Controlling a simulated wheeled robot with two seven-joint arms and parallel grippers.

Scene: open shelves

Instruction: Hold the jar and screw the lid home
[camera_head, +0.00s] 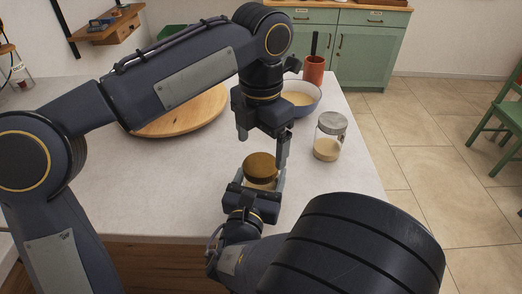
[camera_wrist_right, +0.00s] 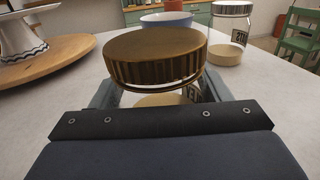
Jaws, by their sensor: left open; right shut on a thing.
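The jar (camera_head: 259,184) stands upright near the table's front edge, with a bronze, ribbed lid (camera_head: 260,165) on its top. In the right wrist view the lid (camera_wrist_right: 155,55) looks slightly tilted, and a pale rim shows below its edge. The glass body (camera_wrist_right: 160,100) is mostly hidden by the lid and my gripper. My right gripper (camera_head: 254,180) is shut on the jar below the lid. My left gripper (camera_head: 262,146) is open and points down just above the lid, apart from it as far as I can tell.
A second glass jar (camera_head: 328,140) with a silver lid stands to the right. A blue bowl (camera_head: 309,106) and an orange pot (camera_head: 314,70) are behind. A round wooden board (camera_head: 180,115) lies back left, partly hidden by my left arm. The table's left front is clear.

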